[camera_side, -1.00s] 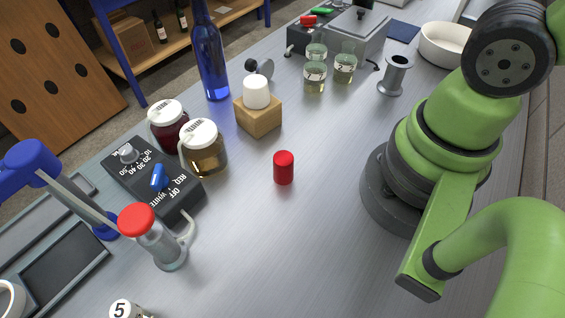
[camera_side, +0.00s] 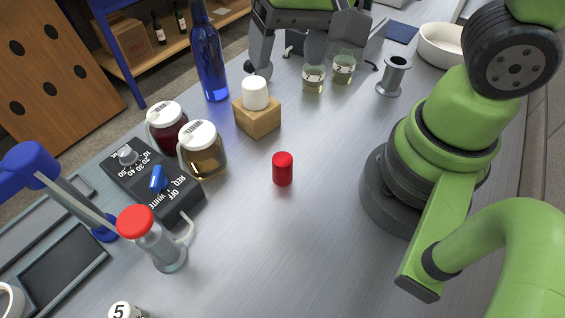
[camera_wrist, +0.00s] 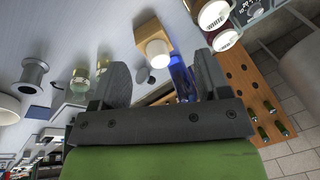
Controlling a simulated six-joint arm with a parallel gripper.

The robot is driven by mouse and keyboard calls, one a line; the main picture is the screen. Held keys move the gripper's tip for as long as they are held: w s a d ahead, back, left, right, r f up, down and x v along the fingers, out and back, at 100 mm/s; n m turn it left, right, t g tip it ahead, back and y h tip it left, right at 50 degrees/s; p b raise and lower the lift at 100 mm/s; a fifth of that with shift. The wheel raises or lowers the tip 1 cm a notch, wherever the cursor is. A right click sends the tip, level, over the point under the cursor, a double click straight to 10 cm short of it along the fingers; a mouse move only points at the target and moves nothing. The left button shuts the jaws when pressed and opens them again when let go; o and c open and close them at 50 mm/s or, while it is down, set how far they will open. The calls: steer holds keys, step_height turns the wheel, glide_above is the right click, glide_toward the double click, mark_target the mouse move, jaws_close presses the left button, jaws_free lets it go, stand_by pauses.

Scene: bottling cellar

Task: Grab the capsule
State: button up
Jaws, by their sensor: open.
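The capsule, a small upright red cylinder (camera_side: 283,169), stands alone on the grey bench in the middle of the side view. I do not see it in the wrist view. My gripper (camera_side: 302,62) has come into the top of the side view, near the beakers and well behind the capsule. Its two dark fingers are spread apart with nothing between them gripped; they also show in the wrist view (camera_wrist: 160,78).
A wooden block (camera_side: 257,119) bearing a white cylinder (camera_side: 254,92), a tall blue bottle (camera_side: 209,60) and beakers (camera_side: 313,79) stand near my gripper. Lidded jars (camera_side: 204,152), a black control box (camera_side: 178,195) and a metal spool (camera_side: 394,76) surround the capsule at a distance. Bench in front is clear.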

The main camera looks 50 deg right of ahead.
mark_target(281, 156)
steer(key=a+f+g, duration=0.1)
steer(key=f, duration=0.2)
steer(key=a+f, duration=0.1)
steer(key=f, duration=0.2)
steer(key=a+f+g+h, duration=0.1)
steer(key=f, duration=0.3)
steer(key=shift+s+a+m+g, duration=0.25)
steer(key=shift+s+m+g, duration=0.05)
steer(key=shift+s, duration=0.1)
step_height(281, 156, down, 5)
steer(key=shift+r, duration=0.15)
steer(key=f, duration=0.2)
steer(key=d+f, duration=0.1)
steer(key=f, duration=0.1)
steer(key=shift+w+f, duration=0.1)
steer(key=shift+f, duration=0.6)
steer(key=shift+c, duration=0.5)
steer(key=c, duration=0.6)
